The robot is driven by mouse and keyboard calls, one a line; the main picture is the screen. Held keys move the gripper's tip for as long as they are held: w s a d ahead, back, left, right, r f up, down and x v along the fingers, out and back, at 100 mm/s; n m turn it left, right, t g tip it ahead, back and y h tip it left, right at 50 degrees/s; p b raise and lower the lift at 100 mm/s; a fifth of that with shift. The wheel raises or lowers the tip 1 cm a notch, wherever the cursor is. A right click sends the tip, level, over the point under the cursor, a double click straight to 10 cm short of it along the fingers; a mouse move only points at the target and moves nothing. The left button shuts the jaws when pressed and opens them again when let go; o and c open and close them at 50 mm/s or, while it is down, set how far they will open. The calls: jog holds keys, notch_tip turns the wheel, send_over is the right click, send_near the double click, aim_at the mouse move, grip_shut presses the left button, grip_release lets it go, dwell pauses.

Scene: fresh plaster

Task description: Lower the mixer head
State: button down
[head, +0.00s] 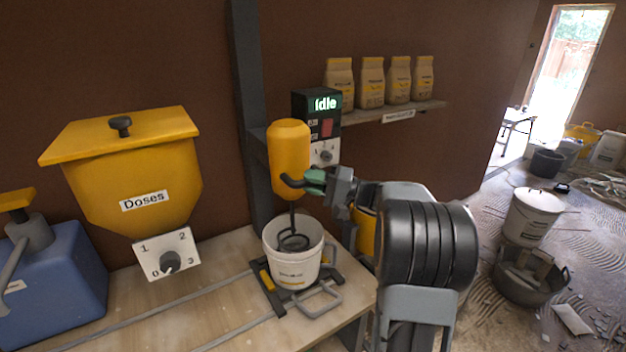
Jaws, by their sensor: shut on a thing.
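The mixer head (289,150) is a yellow rounded block in front of a dark upright post. A dark handle (291,181) sticks out at its lower right. My gripper (314,181), with greenish fingertips, is shut on this handle from the right. A dark whisk (293,236) hangs below the head, its lower end inside the white bucket (296,279). The bucket stands on a dark frame on the bench. The control box (321,105) behind reads "Idle" and has a red button and a dial.
A yellow hopper (145,170) marked "Doses" with a dial stands left, beside a blue container (58,280). Several bags stand on a shelf (395,112) behind my arm. The wooden bench (215,283) is clear between hopper and bucket, apart from rails.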

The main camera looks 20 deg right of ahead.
notch_tip(320, 180, down, 6)
jog(key=b, duration=0.3)
jog(key=shift+f+b, duration=0.25)
jog(key=shift+b, duration=0.05)
jog(key=c, duration=1)
grip_release()
jog(key=shift+o, duration=0.2)
jog(key=shift+r, duration=0.1)
jog(key=v, duration=1.4)
jog(key=shift+w, duration=0.1)
